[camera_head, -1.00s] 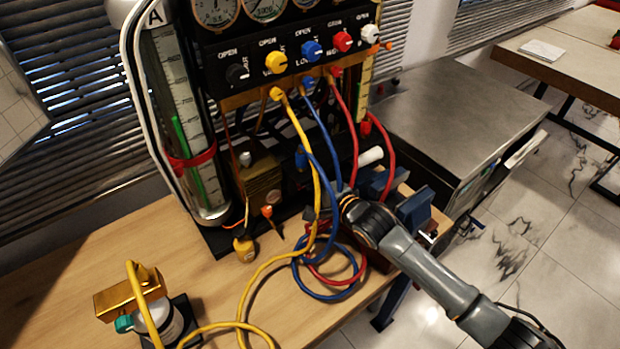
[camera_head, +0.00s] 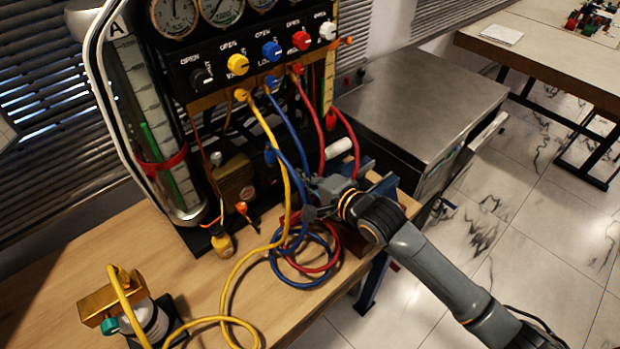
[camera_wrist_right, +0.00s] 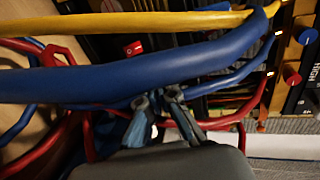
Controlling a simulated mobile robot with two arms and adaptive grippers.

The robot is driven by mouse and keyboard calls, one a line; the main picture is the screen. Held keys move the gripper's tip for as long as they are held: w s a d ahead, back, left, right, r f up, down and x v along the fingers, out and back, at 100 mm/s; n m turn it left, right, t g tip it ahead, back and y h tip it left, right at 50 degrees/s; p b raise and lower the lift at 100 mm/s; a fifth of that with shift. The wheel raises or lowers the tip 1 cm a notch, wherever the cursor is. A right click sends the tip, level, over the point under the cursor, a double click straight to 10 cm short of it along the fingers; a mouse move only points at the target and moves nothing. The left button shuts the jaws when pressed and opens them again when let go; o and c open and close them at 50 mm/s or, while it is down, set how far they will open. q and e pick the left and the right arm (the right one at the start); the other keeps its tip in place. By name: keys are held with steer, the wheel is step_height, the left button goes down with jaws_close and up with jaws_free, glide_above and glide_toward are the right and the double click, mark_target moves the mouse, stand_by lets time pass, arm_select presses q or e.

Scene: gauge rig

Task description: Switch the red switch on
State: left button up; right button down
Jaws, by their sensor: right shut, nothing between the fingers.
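A small red switch (camera_wrist_right: 133,48) with a white mark shows on a dark panel in the right wrist view, between the yellow hose (camera_wrist_right: 140,21) and the thick blue hose (camera_wrist_right: 130,70). I cannot make out its position. In the head view I cannot pick it out behind the hoses and my arm. My right gripper (camera_head: 308,200) is low in front of the rig, beside the hanging hoses. In the wrist view its fingertips (camera_wrist_right: 160,97) are together and empty, just below the blue hose, apart from the switch. My left gripper is out of view.
The rig's valve panel has yellow (camera_head: 237,64), blue (camera_head: 271,51), red (camera_head: 301,40) and white knobs. A red hose (camera_head: 321,130) hangs near my gripper. A gold-topped bottle (camera_head: 110,303) stands at the front left. A metal-topped cabinet (camera_head: 425,100) is on the right.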

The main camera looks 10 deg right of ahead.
steer(key=shift+s+d+r, duration=0.8)
steer(key=shift+s+r, duration=0.2)
steer(key=shift+s, duration=0.15)
steer(key=shift+s, duration=0.1)
